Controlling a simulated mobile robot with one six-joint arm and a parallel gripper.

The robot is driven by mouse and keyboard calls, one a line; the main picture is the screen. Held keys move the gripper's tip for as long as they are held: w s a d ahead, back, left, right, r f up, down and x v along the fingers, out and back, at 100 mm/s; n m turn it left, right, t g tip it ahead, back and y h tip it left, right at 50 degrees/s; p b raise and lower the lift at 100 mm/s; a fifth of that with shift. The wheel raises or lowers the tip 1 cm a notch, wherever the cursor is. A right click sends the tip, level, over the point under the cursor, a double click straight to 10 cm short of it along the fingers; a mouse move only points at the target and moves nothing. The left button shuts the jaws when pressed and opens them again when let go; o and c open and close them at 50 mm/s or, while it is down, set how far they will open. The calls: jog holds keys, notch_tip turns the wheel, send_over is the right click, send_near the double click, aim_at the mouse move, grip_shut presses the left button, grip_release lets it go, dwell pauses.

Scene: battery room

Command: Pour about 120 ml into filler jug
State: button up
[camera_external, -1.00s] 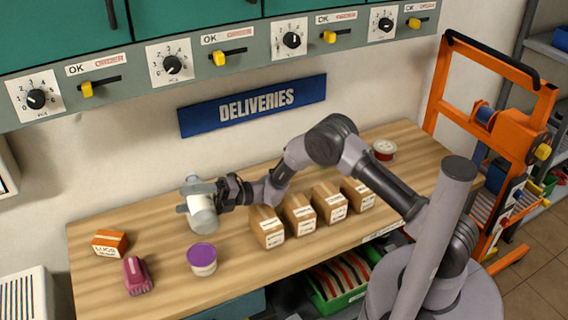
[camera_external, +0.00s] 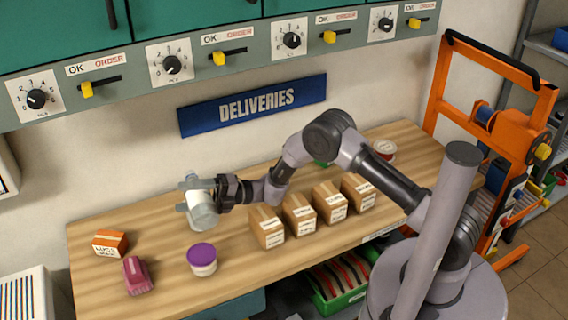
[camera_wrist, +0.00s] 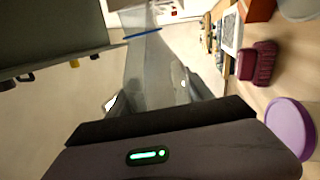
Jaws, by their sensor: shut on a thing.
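My gripper (camera_external: 222,190) is shut on a pale grey, partly see-through container (camera_external: 202,212), held near the left part of the bench. The container looks tilted in the outside view. In the wrist view the see-through container (camera_wrist: 150,60) reaches away from my gripper (camera_wrist: 165,108), with a blue line near its far end. Its liquid level cannot be made out. I cannot pick out a separate filler jug; a grey part at the container's top left could belong to it or to another vessel.
Left on the wooden bench (camera_external: 160,232) are an orange box (camera_external: 110,243), a maroon item (camera_external: 138,275) and a purple-lidded tub (camera_external: 202,260). Several cardboard boxes (camera_external: 300,214) stand in a row to the right. The blue sign (camera_external: 252,105) is on the wall behind.

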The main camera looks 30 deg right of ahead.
aim_at(190, 203)
jog(key=shift+r+m+p, duration=0.25)
jog(key=shift+m+p, duration=0.05)
jog(key=shift+p, duration=0.15)
jog(key=shift+s+a+m+t+p, duration=0.15)
jog(key=shift+s+m+t+p, duration=0.35)
jog(key=shift+s, duration=1)
jog(key=shift+s+m+p, duration=0.2)
jog(key=shift+m+p, duration=0.15)
jog(key=shift+m, duration=0.05)
dwell(0.5)
